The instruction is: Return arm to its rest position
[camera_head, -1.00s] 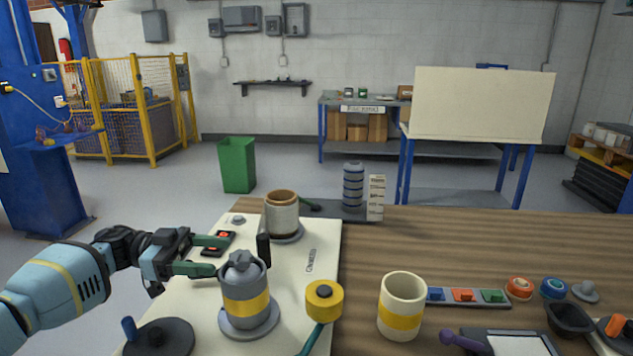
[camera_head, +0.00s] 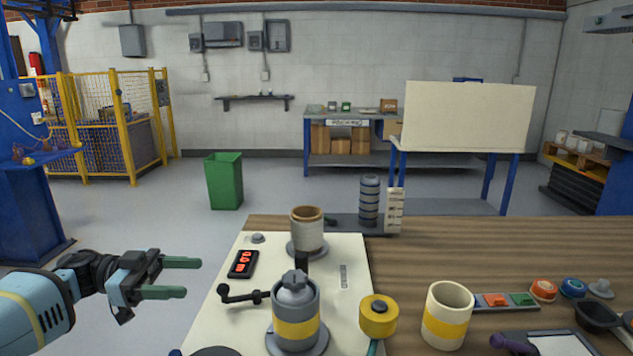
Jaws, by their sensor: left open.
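My left gripper (camera_head: 183,277) is open and empty. Its two green fingers point right, in the air left of the cream machine board (camera_head: 236,315). A black crank handle (camera_head: 243,294) stands on the board just right of the fingers, apart from them. A white roll with a brown top (camera_head: 307,231) stands farther back on the board. My right gripper is not in view.
A yellow roller (camera_head: 379,316) and a cream cup with a yellow band (camera_head: 447,315) stand to the right. A black box with red lights (camera_head: 243,264) lies on the board. A green bin (camera_head: 224,181) stands on the floor. Open floor lies around my left arm.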

